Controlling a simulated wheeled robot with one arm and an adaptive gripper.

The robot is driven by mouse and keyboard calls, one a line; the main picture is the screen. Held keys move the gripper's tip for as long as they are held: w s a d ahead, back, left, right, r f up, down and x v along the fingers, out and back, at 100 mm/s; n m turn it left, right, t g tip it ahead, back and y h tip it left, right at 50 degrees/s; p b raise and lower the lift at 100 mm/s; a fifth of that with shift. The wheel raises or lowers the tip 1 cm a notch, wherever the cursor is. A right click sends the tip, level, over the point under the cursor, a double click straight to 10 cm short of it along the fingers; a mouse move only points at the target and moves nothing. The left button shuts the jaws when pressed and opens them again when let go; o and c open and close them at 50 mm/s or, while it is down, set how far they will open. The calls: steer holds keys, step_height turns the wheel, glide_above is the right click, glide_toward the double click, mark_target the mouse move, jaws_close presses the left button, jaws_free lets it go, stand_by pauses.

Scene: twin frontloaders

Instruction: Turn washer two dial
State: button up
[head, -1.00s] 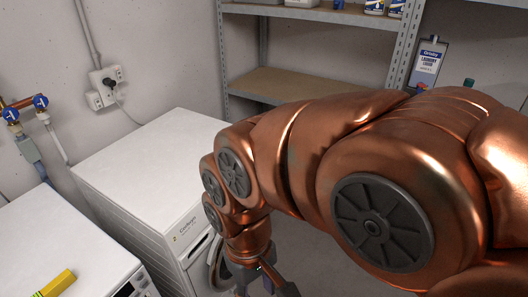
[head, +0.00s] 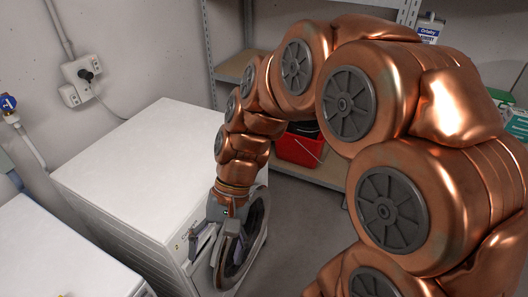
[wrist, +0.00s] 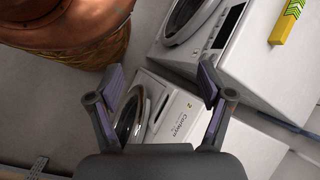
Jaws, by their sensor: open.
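Washer two (head: 140,165) is the white front loader at the back by the wall. In the wrist view its front (wrist: 178,112) carries a small "2" mark and lies tilted between my fingers, with the round door (wrist: 131,115) partly behind the left finger. Its dial is too small or hidden to make out for sure. My gripper (head: 208,245) points down at the front of this washer, beside the round door (head: 258,215). In the wrist view my gripper (wrist: 160,85) is open, with nothing between its fingers. I cannot tell whether it touches the washer.
A second white washer (head: 55,250) stands at the near left; its front (wrist: 212,30) also shows in the wrist view, with a yellow object (wrist: 287,20) on top. A shelf rack with a red container (head: 298,150) stands behind my arm. Grey floor (head: 295,225) is open at right.

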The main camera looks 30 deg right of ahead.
steer(key=w+f+m+t+y, duration=0.1)
steer(key=w+m+t+y, duration=0.4)
steer(key=w, duration=1)
steer(key=w+d+f+m+t+y+b, duration=0.2)
steer(key=w+d+f+m+t+y, duration=0.15)
steer(key=w+d+m, duration=0.65)
steer(key=w+d+f+m+t+h, duration=0.2)
steer(key=d+f+m+t, duration=0.25)
steer(key=d, duration=0.55)
steer(key=w+d+f+m+t+h, duration=0.25)
steer(key=d+f+m, duration=0.2)
steer(key=d, duration=0.45)
steer(key=w+d+f+m+t+h, duration=0.2)
steer(key=d+f+m+t, duration=0.25)
steer(key=d, duration=0.55)
steer(key=x, duration=0.7)
steer(key=shift+w+f+g+p, duration=0.35)
steer(key=shift+f+g, duration=0.05)
steer(key=shift+f, duration=0.15)
steer(key=shift+n, duration=0.25)
steer(key=c, duration=1.2)
